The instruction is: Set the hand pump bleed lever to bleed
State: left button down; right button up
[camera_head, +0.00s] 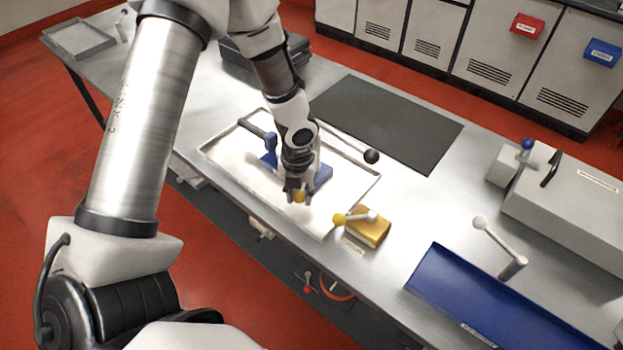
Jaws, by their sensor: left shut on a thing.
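The blue hand pump (323,177) stands in a shallow light tray (225,150) on the metal bench. Its long handle with a black ball end (371,156) points to the right. My left gripper (298,191) reaches down over the front of the pump. My right gripper is out of view.
A yellow block (373,229) with a yellow-knobbed lever (340,219) stands just right of the tray. A dark mat (390,123) lies behind. A blue tray (500,310), a white-knobbed lever (500,247) and a grey box (570,205) are at the right.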

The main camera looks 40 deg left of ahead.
pick_arm(q)
jog(key=shift+s+a+m+p, duration=0.2)
jog(key=shift+a+m+p, duration=0.35)
jog(key=shift+m, duration=0.35)
jog(key=shift+a, duration=0.15)
jog(key=shift+m, duration=0.3)
jog(key=shift+s+a+r+p, duration=0.1)
jog(key=shift+a+p, duration=0.05)
jog(key=shift+p, duration=0.2)
jog(key=shift+a+m+p, duration=0.55)
jog(key=shift+m+p, duration=0.35)
jog(key=shift+m, duration=0.1)
jog(key=shift+a, duration=0.1)
